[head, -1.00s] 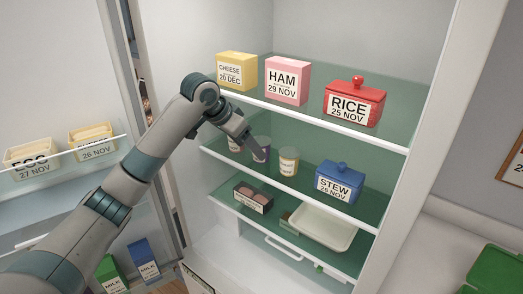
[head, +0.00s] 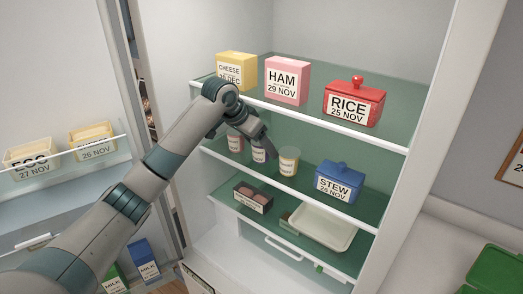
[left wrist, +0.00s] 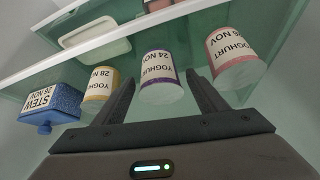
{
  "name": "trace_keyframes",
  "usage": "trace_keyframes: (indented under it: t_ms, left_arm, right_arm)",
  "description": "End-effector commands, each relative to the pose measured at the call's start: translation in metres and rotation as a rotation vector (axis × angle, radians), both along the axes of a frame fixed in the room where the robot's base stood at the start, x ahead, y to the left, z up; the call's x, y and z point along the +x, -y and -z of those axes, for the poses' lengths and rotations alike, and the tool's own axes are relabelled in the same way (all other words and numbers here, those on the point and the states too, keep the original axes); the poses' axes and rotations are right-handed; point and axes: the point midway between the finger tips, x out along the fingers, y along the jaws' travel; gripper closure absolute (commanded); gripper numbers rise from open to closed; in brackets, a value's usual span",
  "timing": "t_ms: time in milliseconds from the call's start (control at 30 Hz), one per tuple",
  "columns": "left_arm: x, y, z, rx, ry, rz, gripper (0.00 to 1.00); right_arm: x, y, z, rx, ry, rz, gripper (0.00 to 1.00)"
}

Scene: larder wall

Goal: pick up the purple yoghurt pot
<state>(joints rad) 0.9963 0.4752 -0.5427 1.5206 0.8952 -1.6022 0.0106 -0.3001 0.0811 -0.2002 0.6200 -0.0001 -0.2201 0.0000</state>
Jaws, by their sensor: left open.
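The purple yoghurt pot (head: 258,155) stands on the fridge's middle shelf, between a pink-labelled pot (head: 235,143) and a yellow-labelled pot (head: 288,160). My left gripper (head: 264,146) is at this row and partly covers the purple pot in the head view. In the left wrist view the purple pot (left wrist: 160,75), labelled 24 NOV, appears between the two open fingers (left wrist: 160,78), with the pink pot (left wrist: 233,62) to the right and the yellow pot (left wrist: 101,88) to the left. The fingers are not closed on it. I cannot tell how far the fingers reach along its sides.
A blue stew box (head: 339,182) stands right of the pots. Above, the top shelf (head: 300,112) holds cheese (head: 237,68), ham (head: 287,80) and a red rice box (head: 354,102). Below are a dark pack (head: 253,197) and a white tray (head: 322,226).

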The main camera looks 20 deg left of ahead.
Motion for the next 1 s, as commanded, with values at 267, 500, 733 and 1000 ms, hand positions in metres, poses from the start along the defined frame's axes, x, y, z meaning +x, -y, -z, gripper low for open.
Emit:
trace_keyframes:
  t_ms: [267, 500, 733, 1000]
  left_arm:
    - [0.003, 0.0015, 0.0047, 0.001, 0.002, 0.0, 0.34]
    - [0.0029, 0.0015, 0.0046, 0.001, 0.002, 0.0, 0.34]
    - [0.0028, 0.0014, 0.0045, 0.001, 0.002, 0.0, 0.75]
    - [0.003, 0.0013, 0.0038, 0.0, 0.002, 0.0, 0.8]
  right_arm:
    - [0.0, -0.0005, -0.0001, 0.0, 0.0, 0.001, 0.69]
    - [0.0, -0.0015, -0.0001, 0.001, 0.0, 0.001, 0.69]
    - [0.0, -0.0014, -0.0001, 0.001, 0.0, 0.001, 0.69]
    - [0.0, -0.0015, -0.0001, 0.001, 0.0, 0.001, 0.69]
